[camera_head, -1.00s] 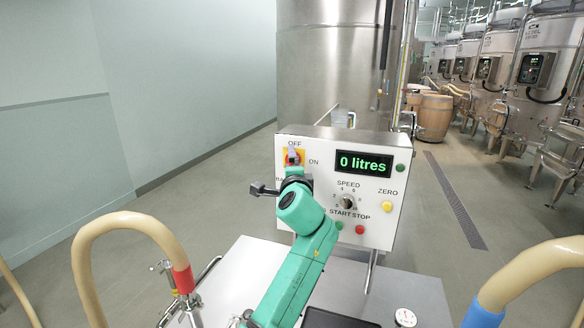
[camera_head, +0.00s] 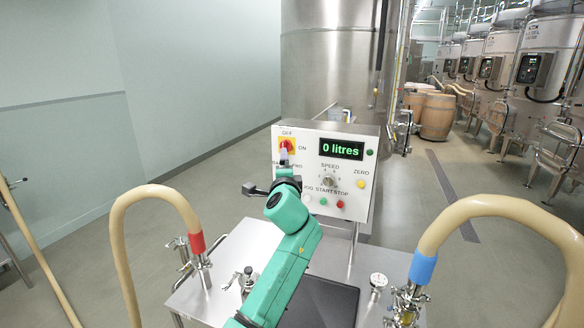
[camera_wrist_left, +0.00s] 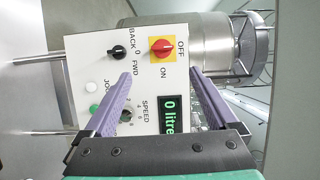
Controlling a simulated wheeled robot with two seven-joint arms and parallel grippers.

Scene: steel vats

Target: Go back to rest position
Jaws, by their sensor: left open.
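My left gripper (camera_head: 284,158) is at the upper left of the white control panel (camera_head: 352,182), just below the red switch (camera_head: 286,146) on its yellow plate. In the left wrist view its two purple fingers (camera_wrist_left: 160,75) are spread apart with nothing between them. The red switch (camera_wrist_left: 163,46) lies beyond the fingertips, clear of both, beside the OFF and ON labels. The black BACK/FWD knob (camera_wrist_left: 118,51) is near it. The display (camera_head: 341,150) reads 0 litres. My right gripper is not in view.
The panel stands over a steel cart top (camera_head: 238,250). A beige hose with a red band (camera_head: 197,243) is at left, one with a blue band (camera_head: 423,268) at right. A large steel vat (camera_head: 335,70) stands behind. Wooden barrels (camera_head: 437,117) and floor space lie at right.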

